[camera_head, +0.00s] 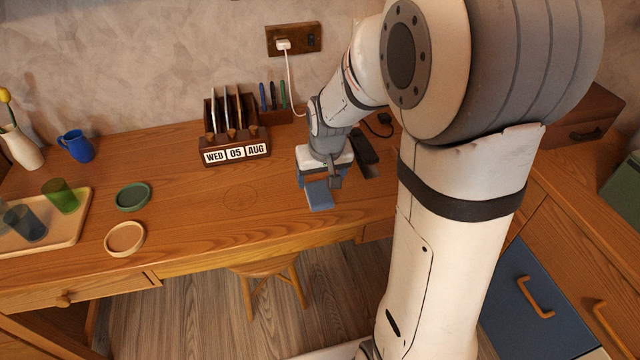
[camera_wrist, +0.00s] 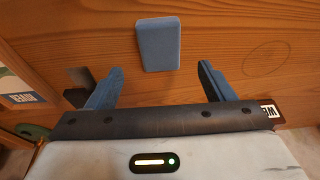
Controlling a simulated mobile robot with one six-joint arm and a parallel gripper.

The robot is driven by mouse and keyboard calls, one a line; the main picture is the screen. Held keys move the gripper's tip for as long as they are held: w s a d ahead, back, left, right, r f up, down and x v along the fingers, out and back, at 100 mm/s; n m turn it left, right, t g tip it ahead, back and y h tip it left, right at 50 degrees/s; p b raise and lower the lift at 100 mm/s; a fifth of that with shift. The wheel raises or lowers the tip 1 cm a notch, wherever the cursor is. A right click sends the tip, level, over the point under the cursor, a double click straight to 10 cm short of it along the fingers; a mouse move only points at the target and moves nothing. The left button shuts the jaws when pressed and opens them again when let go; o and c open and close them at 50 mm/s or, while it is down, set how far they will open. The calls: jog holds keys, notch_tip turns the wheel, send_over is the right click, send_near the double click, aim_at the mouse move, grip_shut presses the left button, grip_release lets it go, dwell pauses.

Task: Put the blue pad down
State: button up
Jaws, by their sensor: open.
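The blue pad (camera_head: 319,195) is a small flat block lying on the wooden desk (camera_head: 185,200), near its front edge, just below my gripper in the head view. In the wrist view the pad (camera_wrist: 158,44) lies on the wood ahead of and between my two fingers. My gripper (camera_wrist: 158,78) is open, with a finger on each side and nothing between the fingertips. The pad appears apart from both fingers. My gripper (camera_head: 320,178) points down over the desk in the head view and partly hides the surface there.
A desk organizer with a date display (camera_head: 235,153) stands left of my gripper. A dark object (camera_head: 364,153) lies close on its right. Green (camera_head: 133,196) and tan (camera_head: 125,239) round dishes and a tray (camera_head: 75,215) with cups are further left. The desk between dishes and pad is clear.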

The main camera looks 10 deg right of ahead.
jog(key=s+r, duration=0.4)
jog(key=s, duration=0.5)
jog(key=s+r+g, duration=0.1)
jog(key=s+r, duration=0.3)
jog(key=s, duration=0.5)
jog(key=shift+s, duration=0.15)
jog(key=shift+r+p, duration=0.25)
jog(key=shift+p, duration=0.05)
